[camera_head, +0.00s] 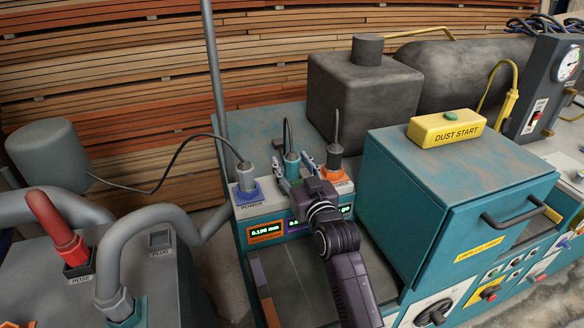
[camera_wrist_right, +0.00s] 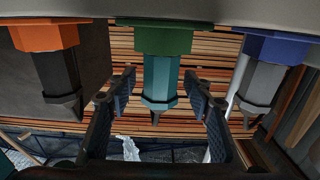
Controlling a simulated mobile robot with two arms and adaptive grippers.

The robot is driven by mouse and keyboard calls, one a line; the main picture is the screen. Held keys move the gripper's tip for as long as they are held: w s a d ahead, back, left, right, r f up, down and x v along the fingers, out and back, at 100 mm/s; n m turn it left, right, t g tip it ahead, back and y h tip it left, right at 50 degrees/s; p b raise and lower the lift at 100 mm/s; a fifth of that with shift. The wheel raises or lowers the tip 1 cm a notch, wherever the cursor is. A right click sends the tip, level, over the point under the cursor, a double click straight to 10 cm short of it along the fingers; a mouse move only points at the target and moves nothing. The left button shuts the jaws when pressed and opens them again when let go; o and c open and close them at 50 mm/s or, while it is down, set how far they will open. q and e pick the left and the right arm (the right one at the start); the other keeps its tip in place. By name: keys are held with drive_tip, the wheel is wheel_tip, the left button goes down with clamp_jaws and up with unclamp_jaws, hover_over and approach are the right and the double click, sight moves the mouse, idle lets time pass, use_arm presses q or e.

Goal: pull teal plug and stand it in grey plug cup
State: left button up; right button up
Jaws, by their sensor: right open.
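The teal plug (camera_head: 291,158) stands in the middle socket of a teal machine, a dark cable rising from its top. In the wrist view the teal plug (camera_wrist_right: 160,82) sits in a green socket collar, appearing upside down. My right gripper (camera_head: 293,168) is open, its fingers on either side of the teal plug. The wrist view shows the right gripper (camera_wrist_right: 162,92) with gaps between both pads and the plug. The grey plug cup (camera_head: 160,240), labelled PLUG, is a square holder on the grey cabinet at left and looks empty. My left gripper is out of view.
A grey plug (camera_head: 246,177) in a blue POWER socket and a dark plug (camera_head: 335,157) in an orange socket flank the teal one closely. A red nozzle (camera_head: 56,225) and thick grey hose (camera_head: 120,250) stand near the cup. A teal box (camera_head: 450,185) stands right.

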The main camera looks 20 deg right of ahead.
drive_tip(key=c, duration=1.2)
wheel_tip(320, 180, up, 20)
drive_tip(key=shift+f, duration=0.1)
